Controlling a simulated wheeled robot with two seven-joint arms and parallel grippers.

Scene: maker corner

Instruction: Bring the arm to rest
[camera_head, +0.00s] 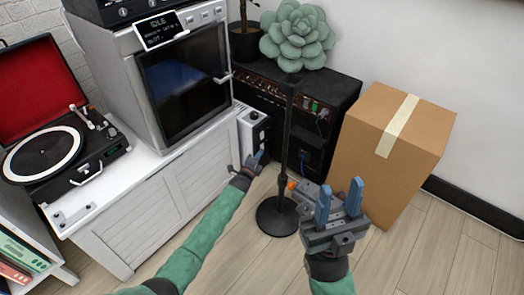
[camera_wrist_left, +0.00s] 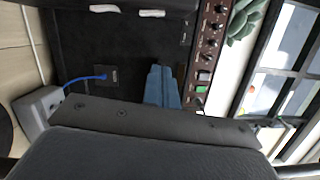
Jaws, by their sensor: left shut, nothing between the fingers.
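My left gripper (camera_head: 259,156) is at the end of the green arm that comes in from the lower left. It hangs in front of the white cabinet's right end, and nothing is in it. In the left wrist view its blue fingers (camera_wrist_left: 162,88) lie together, in front of the black amplifier. My right gripper (camera_head: 339,202) is in the lower middle of the head view, its two blue fingers pointing up and apart with nothing between them. It overlaps the foot of the cardboard box in the picture; I cannot tell the distance.
A black stand (camera_head: 278,216) rises between my grippers. Behind are a black amplifier (camera_head: 343,92), a succulent (camera_head: 297,36) and a cardboard box (camera_head: 388,150). At left, a white cabinet (camera_head: 165,205) bears a record player (camera_head: 100,150) and a machine with a glass door (camera_head: 185,85). Floor at lower right is clear.

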